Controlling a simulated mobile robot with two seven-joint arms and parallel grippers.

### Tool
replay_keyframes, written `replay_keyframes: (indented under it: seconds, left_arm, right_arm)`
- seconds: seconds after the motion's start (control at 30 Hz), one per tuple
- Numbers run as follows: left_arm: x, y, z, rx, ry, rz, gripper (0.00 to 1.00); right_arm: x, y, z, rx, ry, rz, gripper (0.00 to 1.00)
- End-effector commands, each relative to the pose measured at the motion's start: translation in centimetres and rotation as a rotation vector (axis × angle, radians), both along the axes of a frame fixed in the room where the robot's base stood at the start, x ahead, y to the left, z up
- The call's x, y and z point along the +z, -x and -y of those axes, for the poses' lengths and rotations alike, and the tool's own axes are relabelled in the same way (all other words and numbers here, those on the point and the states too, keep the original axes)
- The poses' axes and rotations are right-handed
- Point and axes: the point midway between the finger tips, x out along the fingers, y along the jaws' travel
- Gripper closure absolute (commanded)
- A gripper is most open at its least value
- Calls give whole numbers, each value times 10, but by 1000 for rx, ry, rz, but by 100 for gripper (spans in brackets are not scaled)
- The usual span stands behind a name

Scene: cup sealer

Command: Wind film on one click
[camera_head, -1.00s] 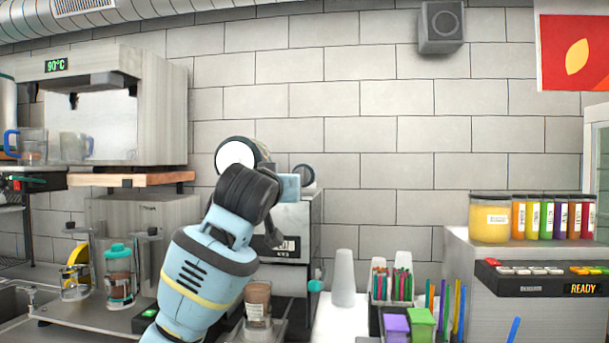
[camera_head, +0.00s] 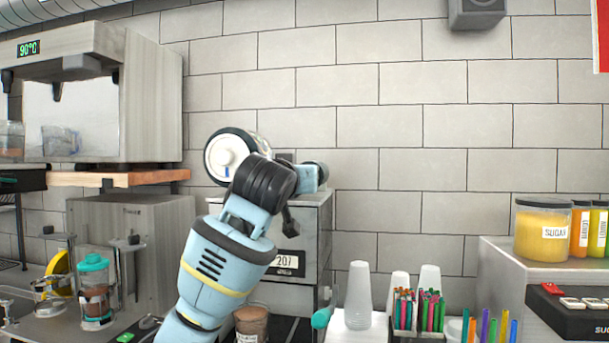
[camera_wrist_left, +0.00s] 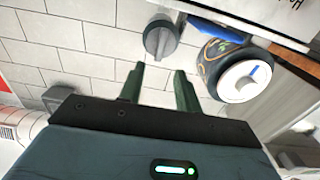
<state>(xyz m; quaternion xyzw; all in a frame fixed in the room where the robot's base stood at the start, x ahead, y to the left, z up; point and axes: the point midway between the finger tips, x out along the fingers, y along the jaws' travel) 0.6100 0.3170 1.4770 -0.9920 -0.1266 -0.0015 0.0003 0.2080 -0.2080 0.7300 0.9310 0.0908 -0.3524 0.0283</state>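The cup sealer (camera_head: 255,213) is a grey box at the middle of the head view, with a small display reading 207. A film roll (camera_head: 228,155) with a white end sits on its top. In the left wrist view the roll (camera_wrist_left: 244,80) is at the upper right. A grey round ridged knob (camera_wrist_left: 161,37) is ahead of the fingers there, apart from them. My left gripper (camera_wrist_left: 158,88) is open and empty, with two dark green fingers. In the head view my left wrist is in front of the sealer top and hides the fingers. My right gripper is out of view.
A cup with brown contents (camera_head: 251,322) stands low at the sealer's front, partly hidden by my arm. A teal handle (camera_head: 321,319) sticks out at its right. White cup stacks (camera_head: 358,295) and straws (camera_head: 418,309) stand to the right.

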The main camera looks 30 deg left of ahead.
Motion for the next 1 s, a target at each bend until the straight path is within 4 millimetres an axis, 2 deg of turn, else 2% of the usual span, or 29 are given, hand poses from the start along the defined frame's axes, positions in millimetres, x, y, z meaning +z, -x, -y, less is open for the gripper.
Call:
replay_keyframes:
  seconds: [0.5, 0.7, 1.0]
  left_arm:
    - [0, -58, -15, 0, 1, -2, 66]
    - [0, -69, -17, -1, 0, -2, 66]
    - [-1, -72, -18, -1, 0, -1, 66]
  right_arm:
    - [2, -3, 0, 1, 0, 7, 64]
    - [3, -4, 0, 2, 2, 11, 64]
    - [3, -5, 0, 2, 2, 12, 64]
